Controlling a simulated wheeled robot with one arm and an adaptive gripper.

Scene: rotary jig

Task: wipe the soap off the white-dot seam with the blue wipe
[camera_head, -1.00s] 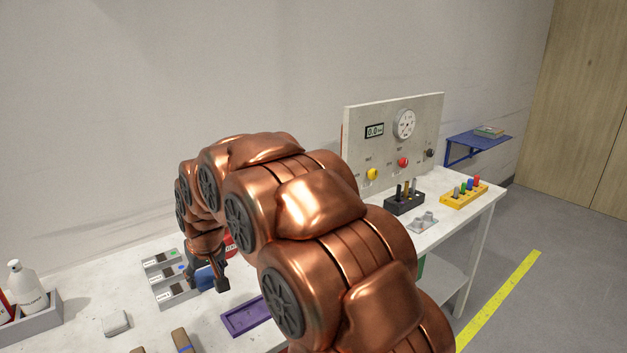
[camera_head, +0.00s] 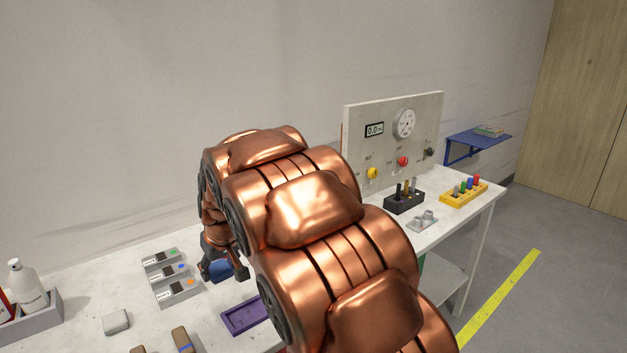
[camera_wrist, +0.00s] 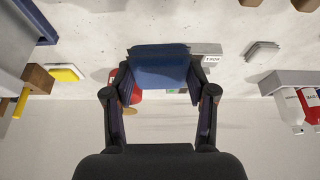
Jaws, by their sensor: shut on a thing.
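My gripper (camera_wrist: 160,82) is shut on the blue wipe (camera_wrist: 159,58), which spans between the two fingers in the wrist view. In the head view the blue wipe (camera_head: 222,271) shows partly behind my gripper (camera_head: 212,270), low over the bench, right of the grey boxes. I cannot tell whether it touches anything. A red part (camera_wrist: 134,95) shows behind the left finger in the wrist view; most of it is hidden by the gripper and wipe. I cannot make out the white-dot seam or any soap; my arm covers part of the bench.
Several grey boxes (camera_head: 176,290) with coloured dots stand left of my gripper. A purple tray (camera_head: 245,316) lies in front. A bottle caddy (camera_head: 40,318) and a grey block (camera_head: 116,322) are at left. A panel (camera_head: 352,130) stands behind my arm.

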